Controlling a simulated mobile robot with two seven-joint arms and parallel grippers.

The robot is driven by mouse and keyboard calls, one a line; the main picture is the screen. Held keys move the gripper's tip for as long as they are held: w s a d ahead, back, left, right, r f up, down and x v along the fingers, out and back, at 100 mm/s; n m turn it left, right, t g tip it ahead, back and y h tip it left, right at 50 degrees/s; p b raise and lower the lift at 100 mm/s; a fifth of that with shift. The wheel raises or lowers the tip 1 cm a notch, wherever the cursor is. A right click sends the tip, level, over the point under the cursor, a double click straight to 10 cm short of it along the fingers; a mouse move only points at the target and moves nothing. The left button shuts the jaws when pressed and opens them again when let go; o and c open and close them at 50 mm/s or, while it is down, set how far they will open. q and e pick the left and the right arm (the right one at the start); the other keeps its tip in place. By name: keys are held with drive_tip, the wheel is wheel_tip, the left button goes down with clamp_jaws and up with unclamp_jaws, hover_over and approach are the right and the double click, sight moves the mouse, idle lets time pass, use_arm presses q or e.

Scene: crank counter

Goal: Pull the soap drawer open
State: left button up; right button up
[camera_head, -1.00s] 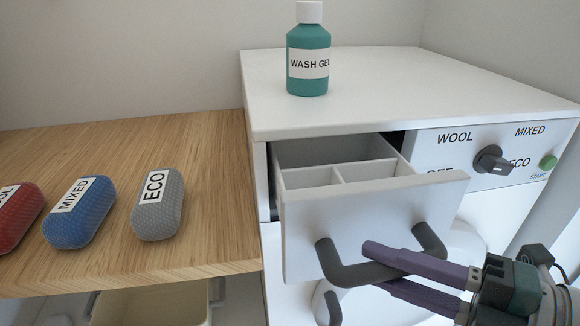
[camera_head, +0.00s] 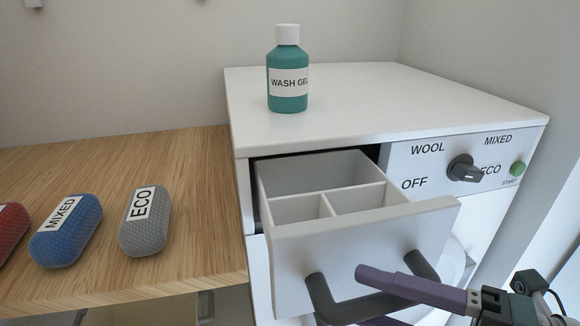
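The white soap drawer (camera_head: 355,249) stands pulled out of the washing machine (camera_head: 300,140), showing its divided, empty compartments. Its dark bar handle (camera_head: 318,296) is on the drawer front. My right gripper (camera_head: 362,298) is at the handle, with one purple finger above the bar and the other partly hidden below it. The fingers appear to straddle the bar; whether they press on it is hard to see. My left gripper is not in view.
A teal WASH GEL bottle (camera_head: 288,75) stands on the machine top. A wooden counter (camera_head: 190,180) at left bears ECO (camera_head: 146,222), MIXED (camera_head: 66,232) and red (camera_head: 12,232) pouches. A dial (camera_head: 464,168) and green START button (camera_head: 517,169) are right of the drawer.

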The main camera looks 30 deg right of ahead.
drive_tip(key=v, duration=1)
drive_tip(key=shift+b, duration=0.3)
